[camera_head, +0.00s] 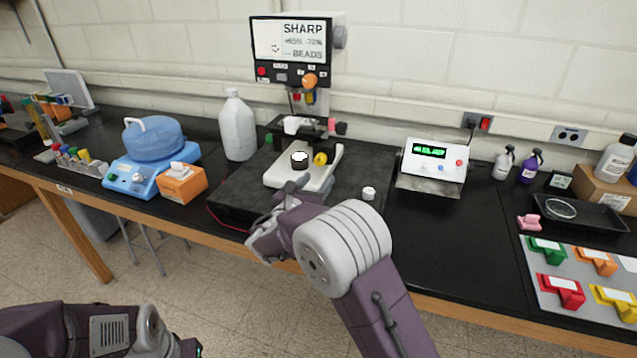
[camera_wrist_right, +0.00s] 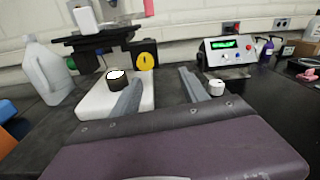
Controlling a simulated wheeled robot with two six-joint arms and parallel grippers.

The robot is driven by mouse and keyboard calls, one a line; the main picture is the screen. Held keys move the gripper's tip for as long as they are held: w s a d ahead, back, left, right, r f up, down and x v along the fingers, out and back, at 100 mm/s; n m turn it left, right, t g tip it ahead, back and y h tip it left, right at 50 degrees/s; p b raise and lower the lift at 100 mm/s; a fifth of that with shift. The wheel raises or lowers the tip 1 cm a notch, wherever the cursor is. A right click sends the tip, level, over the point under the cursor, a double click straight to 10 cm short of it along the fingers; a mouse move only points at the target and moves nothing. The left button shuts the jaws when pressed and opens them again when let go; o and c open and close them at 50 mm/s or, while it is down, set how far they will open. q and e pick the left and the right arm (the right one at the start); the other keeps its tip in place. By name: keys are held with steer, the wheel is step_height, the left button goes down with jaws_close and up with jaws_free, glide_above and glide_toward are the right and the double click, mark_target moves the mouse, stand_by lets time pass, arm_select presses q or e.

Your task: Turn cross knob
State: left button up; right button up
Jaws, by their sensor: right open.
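On the bench, a small apparatus has a white base (camera_head: 325,178) with a round black knob with a white top (camera_head: 300,160) and a yellow knob (camera_head: 320,158) beside it. In the right wrist view the black knob (camera_wrist_right: 117,80) stands near the left finger and the yellow knob (camera_wrist_right: 146,61) is beyond, facing me. I cannot tell for certain which is the cross knob. My right gripper (camera_wrist_right: 158,92) is open and empty, its two fingers apart in front of the apparatus. In the head view its wrist hides part of it. My left arm shows at lower left; its gripper is out of view.
A SHARP screen (camera_head: 291,42) with an orange dial (camera_head: 309,80) hangs behind. A white jug (camera_head: 237,127) stands left, a digital readout box (camera_head: 432,167) right. A small white-topped cylinder (camera_head: 368,193) stands right of the base. An orange tissue box (camera_head: 182,184) is at left.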

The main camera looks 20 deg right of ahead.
mark_target(319, 163)
steer(key=shift+n+t, duration=0.5)
steer(key=shift+t, duration=0.1)
steer(key=w, duration=0.2)
steer(key=w+d+p, duration=0.1)
steer(key=w, duration=0.2)
steer(key=w+d+p, duration=0.1)
steer(key=w, duration=0.1)
steer(key=shift+w+r, duration=0.15)
steer(key=shift+w, duration=0.05)
steer(key=shift+w+d, duration=0.35)
steer(key=shift+d, duration=0.05)
jaws_close()
arm_select(q)
steer(key=shift+s+r, duration=0.15)
steer(key=shift+r, duration=0.45)
